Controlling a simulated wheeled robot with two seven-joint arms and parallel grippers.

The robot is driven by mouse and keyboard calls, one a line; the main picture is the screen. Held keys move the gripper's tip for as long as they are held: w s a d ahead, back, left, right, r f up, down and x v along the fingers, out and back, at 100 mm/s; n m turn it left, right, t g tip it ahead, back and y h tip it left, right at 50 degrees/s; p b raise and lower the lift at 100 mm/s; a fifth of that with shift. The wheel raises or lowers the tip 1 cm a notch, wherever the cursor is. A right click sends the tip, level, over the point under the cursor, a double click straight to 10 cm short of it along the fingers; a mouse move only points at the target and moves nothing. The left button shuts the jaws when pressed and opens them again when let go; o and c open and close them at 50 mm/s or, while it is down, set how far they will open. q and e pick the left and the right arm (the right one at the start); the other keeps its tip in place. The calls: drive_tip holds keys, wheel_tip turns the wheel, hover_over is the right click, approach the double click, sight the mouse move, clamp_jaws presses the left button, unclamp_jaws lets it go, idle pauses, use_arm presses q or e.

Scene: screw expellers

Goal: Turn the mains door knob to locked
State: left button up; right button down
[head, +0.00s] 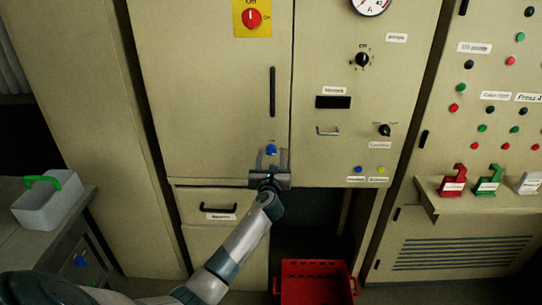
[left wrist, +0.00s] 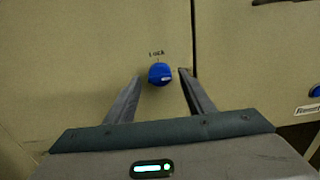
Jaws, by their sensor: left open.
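The mains door knob is a small blue knob (head: 271,149) low on the tall beige cabinet door, near its right edge. In the left wrist view the blue knob (left wrist: 160,74) sits under a small label that seems to read "Lock", with a pale mark at its lower right. My left gripper (head: 271,160) is open, its fingers pointing up at the knob. In the left wrist view the left gripper (left wrist: 158,76) has one finger on each side of the knob, with gaps on both sides. I cannot tell the depth between fingertips and knob. My right gripper is not in view.
A red rotary switch (head: 252,18) on a yellow plate is higher on the door. A black vertical handle (head: 272,92) stands above the knob. A drawer (head: 220,207) lies below left. A red crate (head: 314,284) is on the floor. A grey bin (head: 48,204) sits left.

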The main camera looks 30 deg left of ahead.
use_arm(q)
drive_tip(key=shift+w+a, duration=0.35)
drive_tip(key=shift+w, duration=0.15)
clamp_jaws()
